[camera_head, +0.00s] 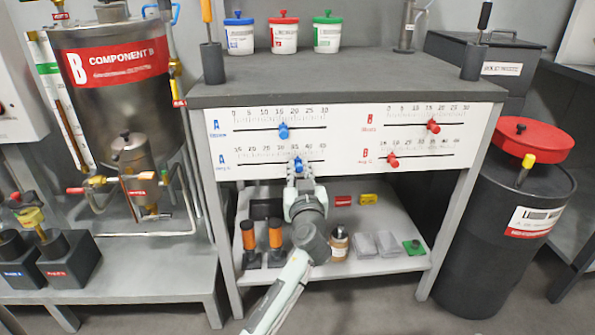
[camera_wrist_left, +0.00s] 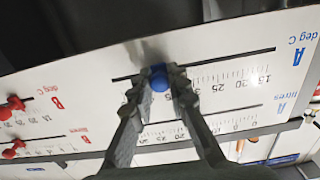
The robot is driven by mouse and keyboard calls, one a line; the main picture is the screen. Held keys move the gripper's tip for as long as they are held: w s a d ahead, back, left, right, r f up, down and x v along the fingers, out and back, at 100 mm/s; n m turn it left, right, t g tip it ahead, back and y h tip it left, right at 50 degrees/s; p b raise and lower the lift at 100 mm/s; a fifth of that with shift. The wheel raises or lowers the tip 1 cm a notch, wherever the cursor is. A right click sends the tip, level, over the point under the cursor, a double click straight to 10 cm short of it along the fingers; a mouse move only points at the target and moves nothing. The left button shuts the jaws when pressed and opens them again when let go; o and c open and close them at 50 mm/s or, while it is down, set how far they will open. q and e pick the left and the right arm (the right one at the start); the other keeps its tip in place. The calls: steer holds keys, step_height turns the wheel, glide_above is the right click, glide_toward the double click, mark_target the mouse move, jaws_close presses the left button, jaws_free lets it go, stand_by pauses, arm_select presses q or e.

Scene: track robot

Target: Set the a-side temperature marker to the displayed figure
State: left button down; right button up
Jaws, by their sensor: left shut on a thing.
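The white scale panel (camera_head: 350,116) hangs below the bench top and has blue A scales on the left and red B scales on the right. The blue A-side temperature marker (camera_head: 298,164) is on the lower left slot, a little right of its middle. My left gripper (camera_head: 299,177) reaches up to it from below. In the left wrist view, the fingers (camera_wrist_left: 159,82) are shut around the round blue marker (camera_wrist_left: 158,76), and the panel appears upside down. The exact number under the marker is hard to read. My right gripper is not in view.
The upper blue marker (camera_head: 283,131) and the two red markers (camera_head: 433,126) are close by on the same panel. A lower shelf (camera_head: 350,205) holds orange-handled tools (camera_head: 275,235) and a small jar (camera_head: 338,243). A black drum (camera_head: 495,230) stands at right.

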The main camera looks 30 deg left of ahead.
arm_select(q)
steer(key=c, duration=1.5)
jaws_free()
steer(key=shift+o, duration=0.2)
steer(key=v, duration=0.7)
steer(key=shift+s, duration=0.3)
steer(key=shift+d, duration=0.1)
